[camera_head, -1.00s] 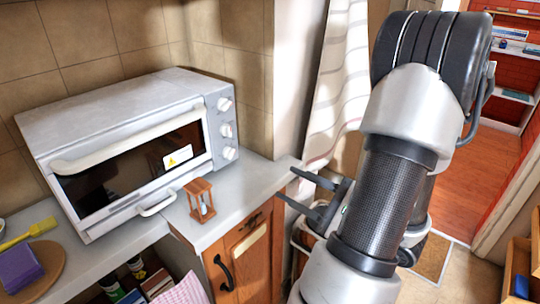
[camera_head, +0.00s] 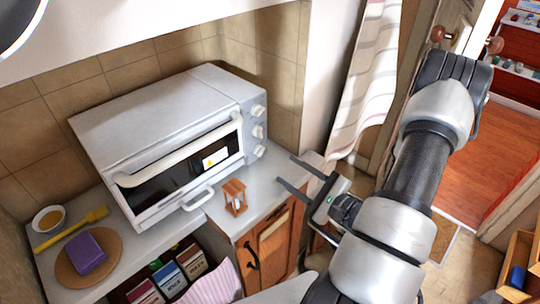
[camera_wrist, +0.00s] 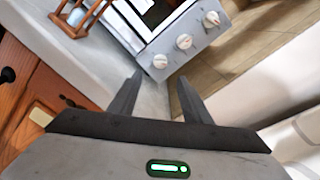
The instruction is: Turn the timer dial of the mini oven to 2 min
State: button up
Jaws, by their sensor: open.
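The white mini oven (camera_head: 160,115) stands on the counter, its door closed. Three white knobs sit in a column on its right-hand front panel: top (camera_head: 258,110), middle (camera_head: 258,131) and bottom (camera_head: 259,150). I cannot read their labels or settings, so which is the timer dial is unclear. In the wrist view the bottom knob (camera_wrist: 160,61) lies just beyond the fingertips, with the middle knob (camera_wrist: 184,41) and top knob (camera_wrist: 212,19) farther up right. My gripper (camera_head: 286,170) is open and empty, right of the bottom knob and apart from it; it also shows in the wrist view (camera_wrist: 160,76).
A wooden hourglass (camera_head: 235,197) stands on the counter (camera_head: 270,175) before the oven. A round board (camera_head: 75,268) with a purple block, a yellow brush and a bowl are at left. The tiled wall (camera_head: 285,75) is behind; a curtain (camera_head: 370,90) hangs at right.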

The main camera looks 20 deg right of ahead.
jog(key=x, duration=0.9)
jog(key=shift+p, duration=0.3)
jog(key=c, duration=1)
jog(key=shift+m, duration=0.5)
jog(key=shift+c, duration=0.2)
jog(key=o, duration=1)
jog(key=shift+o, duration=0.2)
jog(key=b+v, duration=0.1)
jog(key=v, duration=1.6)
jog(key=shift+s+b, duration=0.2)
jog(key=shift+b, duration=0.1)
jog(key=shift+d, duration=0.1)
